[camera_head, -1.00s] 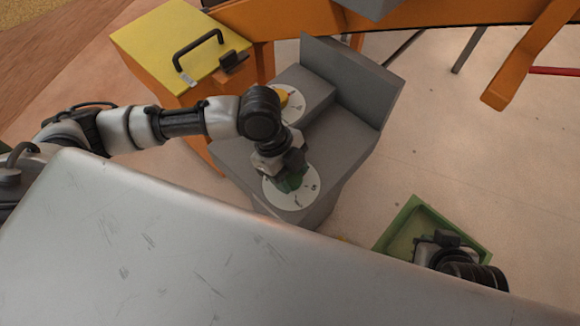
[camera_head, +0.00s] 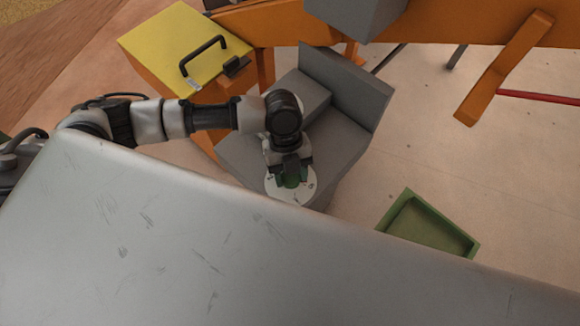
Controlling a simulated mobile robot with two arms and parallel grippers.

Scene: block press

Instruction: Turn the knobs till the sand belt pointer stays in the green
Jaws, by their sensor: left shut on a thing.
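A grey console (camera_head: 338,140) with a raised back stands in the middle of the head view. A green knob (camera_head: 293,180) sits on a white round dial (camera_head: 278,193) at its near end. My left gripper (camera_head: 291,177) points down over the dial and is shut on the green knob. The yellow knob on the console's upper step is hidden behind my left arm. No pointer or green zone can be made out. My right gripper is not in view.
A yellow-lidded orange box (camera_head: 180,48) with a black handle stands at the back left. A green tray (camera_head: 430,226) lies on the floor at the right. Orange beams (camera_head: 480,35) cross the back. My large grey body panel covers the foreground.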

